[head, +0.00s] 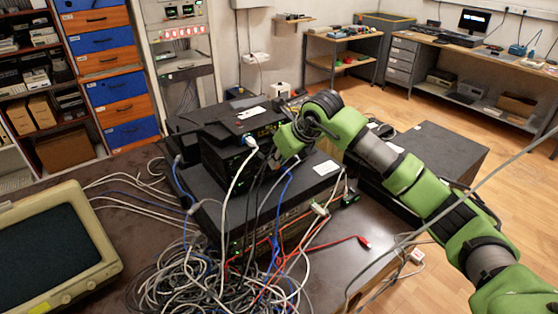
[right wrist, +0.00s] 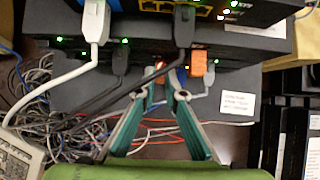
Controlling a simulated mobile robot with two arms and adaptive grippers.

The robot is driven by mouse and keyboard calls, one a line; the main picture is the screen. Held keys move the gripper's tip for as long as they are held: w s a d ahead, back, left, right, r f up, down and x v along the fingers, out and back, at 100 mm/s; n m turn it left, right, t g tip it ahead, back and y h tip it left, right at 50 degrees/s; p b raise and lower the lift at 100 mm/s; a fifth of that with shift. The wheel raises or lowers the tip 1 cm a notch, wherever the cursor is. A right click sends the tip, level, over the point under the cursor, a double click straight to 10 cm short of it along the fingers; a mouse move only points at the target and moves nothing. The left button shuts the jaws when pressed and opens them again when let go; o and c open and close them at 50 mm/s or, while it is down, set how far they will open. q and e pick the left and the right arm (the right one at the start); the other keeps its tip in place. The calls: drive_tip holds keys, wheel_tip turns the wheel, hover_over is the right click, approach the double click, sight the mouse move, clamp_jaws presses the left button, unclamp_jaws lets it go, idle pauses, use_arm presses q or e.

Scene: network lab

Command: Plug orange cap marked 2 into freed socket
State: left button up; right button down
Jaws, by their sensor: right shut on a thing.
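My right gripper (right wrist: 162,76) points at the front of the stacked network units. Its fingertips stand a little apart with a small orange piece (right wrist: 160,65) between them, seemingly an orange cap. A second orange cap (right wrist: 197,63) shows just right of the fingertips. I cannot read a number on either. Above, the network switch (right wrist: 232,12) has a row of yellow-edged sockets (right wrist: 203,11) and several plugged cables. I cannot tell which socket is the freed one. In the head view, my right arm reaches the stack and the gripper (head: 291,142) is partly hidden among cables. My left gripper is out of view.
Tangled cables (head: 185,285) lie in front of the stack. A monitor (head: 50,250) stands at the left. A black box (head: 440,150) stands at the right.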

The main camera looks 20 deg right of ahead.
drive_tip(key=shift+w+a, duration=0.15)
drive_tip(key=shift+w, duration=0.15)
idle(0.4)
drive_tip(key=c, duration=2)
unclamp_jaws()
drive_tip(key=shift+c, duration=0.2)
drive_tip(key=shift+r, duration=0.1)
drive_tip(key=v, duration=1.2)
